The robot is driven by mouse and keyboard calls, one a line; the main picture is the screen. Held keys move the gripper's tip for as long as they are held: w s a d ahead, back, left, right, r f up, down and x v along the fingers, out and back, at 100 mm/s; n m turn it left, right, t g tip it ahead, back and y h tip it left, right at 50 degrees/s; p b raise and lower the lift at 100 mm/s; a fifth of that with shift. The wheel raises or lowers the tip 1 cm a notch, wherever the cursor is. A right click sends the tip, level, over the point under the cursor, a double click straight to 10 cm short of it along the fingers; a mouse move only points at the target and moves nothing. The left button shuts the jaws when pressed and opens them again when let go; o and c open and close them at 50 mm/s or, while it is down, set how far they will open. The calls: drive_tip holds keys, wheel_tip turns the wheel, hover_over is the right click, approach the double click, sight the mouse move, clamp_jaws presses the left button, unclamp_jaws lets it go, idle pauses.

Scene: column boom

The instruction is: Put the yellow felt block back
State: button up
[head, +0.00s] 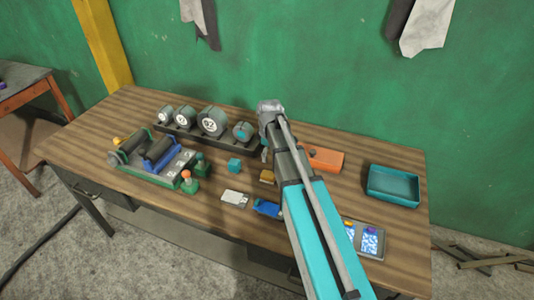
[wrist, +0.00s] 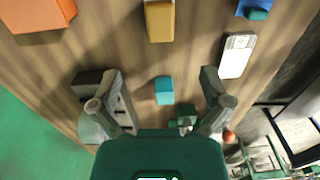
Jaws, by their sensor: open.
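The yellow felt block (head: 267,176) lies on the wooden table, just left of my arm in the head view. In the wrist view the yellow block (wrist: 159,21) is at the top middle, beyond the fingers and apart from them. My gripper (wrist: 161,103) is open, its two fingers spread wide with nothing held. A small teal cube (wrist: 164,90) shows between the fingers in the wrist view, with no visible contact. The teal cube (head: 235,165) sits left of the yellow block in the head view. My arm hides part of the table.
An orange block (head: 323,158) and a teal tray (head: 393,184) are to the right. A white card-like item (head: 235,198) and a blue item (head: 267,208) lie in front. A rack of round gauges (head: 211,121) stands behind; a blue-green fixture (head: 158,157) is left.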

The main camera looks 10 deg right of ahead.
drive_tip(key=s+m, duration=1.1)
drive_tip(key=s, duration=0.7)
drive_tip(key=shift+s+a, duration=0.25)
drive_tip(key=shift+a, duration=0.15)
